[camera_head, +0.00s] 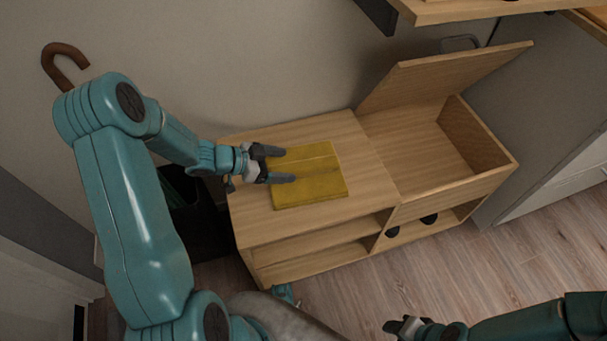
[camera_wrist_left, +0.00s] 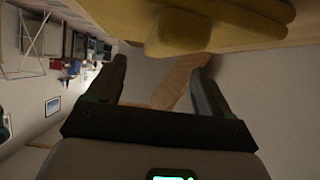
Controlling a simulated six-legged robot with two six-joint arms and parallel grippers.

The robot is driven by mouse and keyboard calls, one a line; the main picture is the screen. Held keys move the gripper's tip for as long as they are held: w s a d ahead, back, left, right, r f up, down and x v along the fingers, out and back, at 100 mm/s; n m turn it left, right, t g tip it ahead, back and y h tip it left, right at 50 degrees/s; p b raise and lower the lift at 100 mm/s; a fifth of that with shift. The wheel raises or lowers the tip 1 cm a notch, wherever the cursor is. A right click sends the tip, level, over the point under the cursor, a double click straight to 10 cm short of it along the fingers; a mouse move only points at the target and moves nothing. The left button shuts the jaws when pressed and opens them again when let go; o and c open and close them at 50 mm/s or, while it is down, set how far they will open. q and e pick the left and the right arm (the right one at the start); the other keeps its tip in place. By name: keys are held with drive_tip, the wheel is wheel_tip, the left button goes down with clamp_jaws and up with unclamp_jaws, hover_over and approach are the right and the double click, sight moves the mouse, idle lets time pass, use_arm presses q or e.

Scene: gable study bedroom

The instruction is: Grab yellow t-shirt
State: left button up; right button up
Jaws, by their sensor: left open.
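The yellow t-shirt (camera_head: 318,183) lies folded flat on the left part of the wooden cabinet top (camera_head: 355,205). In the left wrist view the yellow t-shirt (camera_wrist_left: 220,28) shows along the top of the picture, beyond the fingers. My left gripper (camera_head: 283,165) is open and empty, with its fingers reaching over the left edge of the shirt. In the left wrist view its two fingers (camera_wrist_left: 160,88) are spread apart with nothing between them. Whether the fingers touch the shirt cannot be told. My right gripper (camera_head: 398,326) is at the bottom right, away from the cabinet; its jaws are too small to judge.
The cabinet's right part is an open bin with its wooden lid (camera_head: 440,75) raised. A wooden shelf (camera_head: 465,10) hangs above at the upper right. A dark container (camera_head: 195,215) stands left of the cabinet. Floor in front is clear.

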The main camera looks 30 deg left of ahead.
sight(303, 165)
use_arm(q)
drive_tip(key=b+x, duration=0.2)
drive_tip(key=x, duration=0.3)
drive_tip(key=shift+w, duration=0.15)
drive_tip(key=c, duration=1.1)
drive_tip(key=shift+a+r, duration=0.1)
drive_tip(key=shift+c, duration=0.3)
